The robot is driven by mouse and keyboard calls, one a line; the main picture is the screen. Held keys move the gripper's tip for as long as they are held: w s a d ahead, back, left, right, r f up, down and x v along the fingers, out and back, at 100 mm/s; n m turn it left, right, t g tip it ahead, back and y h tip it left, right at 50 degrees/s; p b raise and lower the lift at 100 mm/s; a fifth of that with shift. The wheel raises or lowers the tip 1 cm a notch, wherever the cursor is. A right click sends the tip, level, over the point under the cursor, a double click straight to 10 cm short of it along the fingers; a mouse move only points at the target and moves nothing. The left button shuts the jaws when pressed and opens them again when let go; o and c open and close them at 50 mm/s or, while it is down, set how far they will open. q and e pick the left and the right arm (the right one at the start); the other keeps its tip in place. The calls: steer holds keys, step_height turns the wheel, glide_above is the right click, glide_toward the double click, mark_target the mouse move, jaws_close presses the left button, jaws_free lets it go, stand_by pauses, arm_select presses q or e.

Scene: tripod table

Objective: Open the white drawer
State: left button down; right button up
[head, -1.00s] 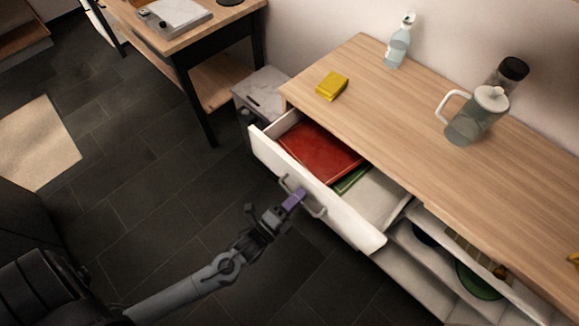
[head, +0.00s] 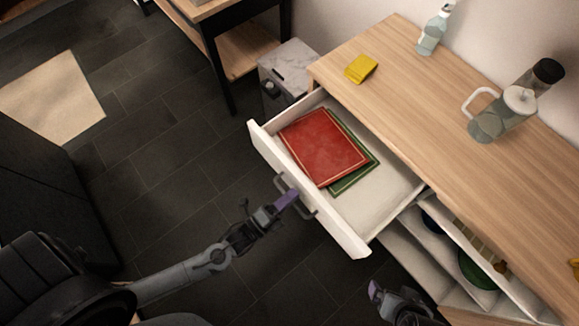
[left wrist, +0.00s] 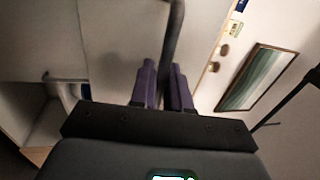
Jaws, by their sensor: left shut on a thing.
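The white drawer (head: 334,231) stands well out from the wooden-topped cabinet in the head view. A red book (head: 322,146) and a green book (head: 352,178) lie inside it. My left gripper (head: 287,200) is at the dark bar handle (head: 308,211) on the drawer's front and is shut on it. In the left wrist view the handle (left wrist: 174,40) runs between the purple fingers of my left gripper (left wrist: 165,85). My right gripper (head: 375,290) shows at the bottom of the head view, apart from the drawer; its finger gap cannot be made out.
On the wooden top (head: 420,110) stand a bottle (head: 434,32), a jug (head: 492,118), a dark-lidded container (head: 545,72) and a yellow item (head: 361,69). Open shelves (head: 415,255) with a green bowl (head: 478,268) are right of the drawer. Dark floor lies before the cabinet.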

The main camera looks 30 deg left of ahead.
arm_select(q)
steer(key=c, duration=1.3)
jaws_free()
steer(key=shift+s, duration=0.1)
steer(key=p+v, duration=0.1)
steer(key=v, duration=0.9)
steer(key=shift+s+a+f, duration=0.1)
steer(key=shift+s+a, duration=0.1)
steer(key=shift+s, duration=0.05)
